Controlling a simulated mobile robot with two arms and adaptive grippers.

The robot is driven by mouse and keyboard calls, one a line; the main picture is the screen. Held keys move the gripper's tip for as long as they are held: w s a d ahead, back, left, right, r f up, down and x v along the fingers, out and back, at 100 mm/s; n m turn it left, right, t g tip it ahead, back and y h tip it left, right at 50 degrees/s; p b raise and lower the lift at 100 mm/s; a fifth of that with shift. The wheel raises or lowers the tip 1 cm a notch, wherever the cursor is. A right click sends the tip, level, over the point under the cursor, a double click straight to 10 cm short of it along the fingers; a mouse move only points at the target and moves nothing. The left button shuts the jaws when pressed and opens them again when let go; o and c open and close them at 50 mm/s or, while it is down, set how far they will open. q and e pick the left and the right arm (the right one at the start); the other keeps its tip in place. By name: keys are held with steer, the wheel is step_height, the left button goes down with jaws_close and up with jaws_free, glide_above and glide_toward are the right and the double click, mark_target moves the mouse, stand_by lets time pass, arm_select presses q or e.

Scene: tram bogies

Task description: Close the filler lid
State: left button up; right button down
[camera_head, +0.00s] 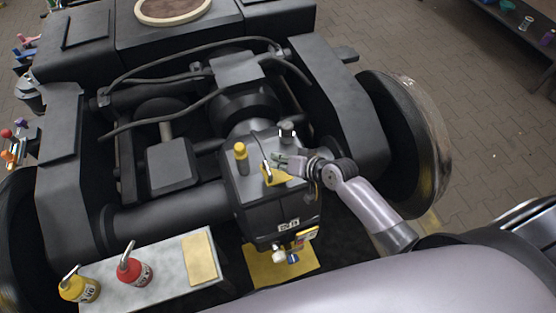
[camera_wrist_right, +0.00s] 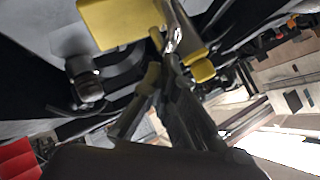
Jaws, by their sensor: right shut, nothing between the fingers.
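The gearbox housing (camera_head: 270,205) stands in the middle of the bogie in the head view. A small yellow lid (camera_head: 276,177) is on its top, tilted up, with a thin metal rod beside it. What looks like the same lid is a yellow plate (camera_wrist_right: 115,22) at the top of the right wrist view. My right gripper (camera_head: 280,160) is shut and empty, just behind and right of the lid in the head view. I cannot tell whether it touches the lid. The filler opening is not clearly visible. My left gripper is not in view.
A yellow-capped post (camera_head: 241,157) and a dark knob (camera_head: 287,131) rise from the housing close by. A wheel (camera_head: 400,140) stands at right.

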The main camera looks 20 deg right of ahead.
steer(key=shift+a, duration=0.1)
steer(key=shift+a+f, duration=0.25)
steer(key=shift+s+a+f, duration=0.1)
steer(key=shift+a+f, duration=0.1)
steer(key=shift+f, duration=0.1)
steer(key=shift+d, duration=0.1)
